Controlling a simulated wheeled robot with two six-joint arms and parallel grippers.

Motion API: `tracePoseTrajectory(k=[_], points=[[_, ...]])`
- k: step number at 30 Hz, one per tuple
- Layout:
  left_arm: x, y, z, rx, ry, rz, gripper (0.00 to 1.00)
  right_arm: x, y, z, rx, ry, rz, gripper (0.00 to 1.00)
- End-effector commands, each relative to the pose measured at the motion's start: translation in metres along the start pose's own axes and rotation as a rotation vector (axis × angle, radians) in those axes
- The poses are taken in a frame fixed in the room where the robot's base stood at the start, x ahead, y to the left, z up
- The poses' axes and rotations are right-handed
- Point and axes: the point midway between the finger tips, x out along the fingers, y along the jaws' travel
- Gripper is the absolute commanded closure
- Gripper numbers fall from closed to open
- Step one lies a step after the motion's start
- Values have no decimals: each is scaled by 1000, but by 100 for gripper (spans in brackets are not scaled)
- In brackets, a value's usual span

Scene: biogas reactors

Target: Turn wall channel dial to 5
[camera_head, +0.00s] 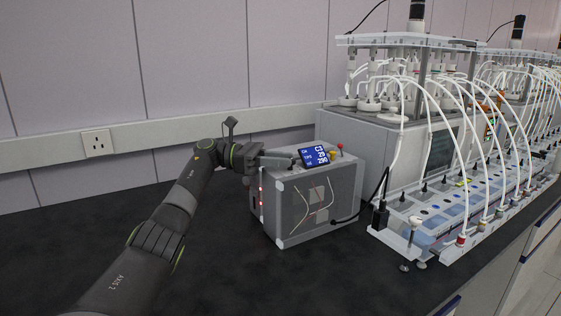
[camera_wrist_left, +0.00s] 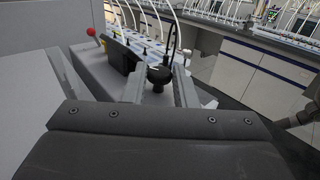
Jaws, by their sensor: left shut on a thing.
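A grey control box (camera_head: 312,205) stands on the dark bench in the head view, with a blue-lit display (camera_head: 314,156) on top. My left gripper (camera_head: 288,161) reaches over the top of this box from the left. In the left wrist view, a round black dial (camera_wrist_left: 158,73) sits between the two fingers of my left gripper (camera_wrist_left: 159,82), which is shut on it. The dial's markings and setting are not readable, and the gripper hides the dial in the head view. My right gripper is in neither view.
A red ball-topped lever (camera_head: 340,147) and a yellow knob (camera_head: 333,155) stand near the display. A large reactor unit (camera_head: 345,135) with white tubes stands right of the box. The dark bench (camera_head: 225,280) in front is clear. A wall socket (camera_head: 96,143) is at left.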

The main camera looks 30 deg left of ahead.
Motion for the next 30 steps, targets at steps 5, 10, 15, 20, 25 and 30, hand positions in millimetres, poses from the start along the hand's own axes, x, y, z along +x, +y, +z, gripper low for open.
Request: tracePoseTrajectory(k=[5,10,15,20,25,30], points=[[0,0,0,0,0,0,98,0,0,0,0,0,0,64],[0,0,0,0,0,0,61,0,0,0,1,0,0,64],[0,0,0,0,0,0,54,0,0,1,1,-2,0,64],[-1,0,0,0,0,1,54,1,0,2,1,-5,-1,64],[-18,1,-1,-1,1,4,54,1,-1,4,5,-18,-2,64],[-48,1,-1,-1,0,5,54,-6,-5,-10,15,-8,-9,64]])
